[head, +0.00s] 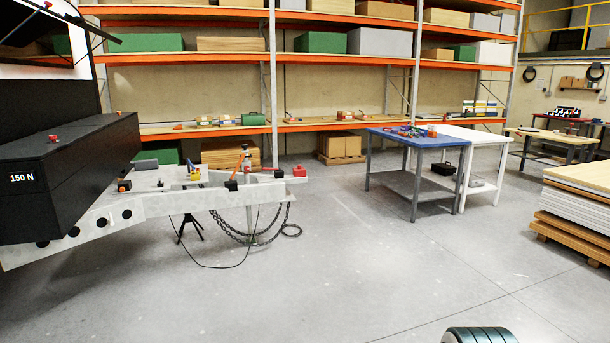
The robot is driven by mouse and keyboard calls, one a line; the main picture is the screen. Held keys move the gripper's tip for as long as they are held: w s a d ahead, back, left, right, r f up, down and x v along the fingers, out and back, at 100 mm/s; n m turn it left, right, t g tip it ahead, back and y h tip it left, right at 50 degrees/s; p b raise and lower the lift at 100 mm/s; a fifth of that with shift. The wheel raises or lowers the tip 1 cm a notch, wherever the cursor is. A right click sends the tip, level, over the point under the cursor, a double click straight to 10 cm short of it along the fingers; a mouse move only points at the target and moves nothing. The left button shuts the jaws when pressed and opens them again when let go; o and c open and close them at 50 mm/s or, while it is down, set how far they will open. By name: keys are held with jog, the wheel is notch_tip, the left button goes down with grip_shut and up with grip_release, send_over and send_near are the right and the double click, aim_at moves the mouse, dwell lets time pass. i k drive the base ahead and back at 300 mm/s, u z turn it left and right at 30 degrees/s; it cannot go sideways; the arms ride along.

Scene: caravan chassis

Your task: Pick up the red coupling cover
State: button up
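A small red block-like piece (299,171), which looks like the red coupling cover, is at the right tip of the pale caravan drawbar (100,222). It is small at this distance, and I cannot tell exactly how it sits on the tip. Other small red pieces show on the black box (53,138) and near its far right end. I cannot identify my gripper in this view, so its position relative to the cover does not show.
Chains (240,232) and a cable hang under the drawbar. A blue-topped table (378,135) and a white table (490,137) stand right of centre. Stacked boards (580,212) are at the right edge. Orange-edged shelving (345,124) lines the back. The grey floor (330,270) in front is mostly clear.

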aim_at(300, 172)
jog(key=z, duration=0.1)
jog(key=i, duration=4.15)
jog(key=u, duration=0.25)
jog(key=i, duration=1.65)
jog(key=u, duration=0.45)
jog(key=i, duration=2.15)
jog(key=u, duration=0.25)
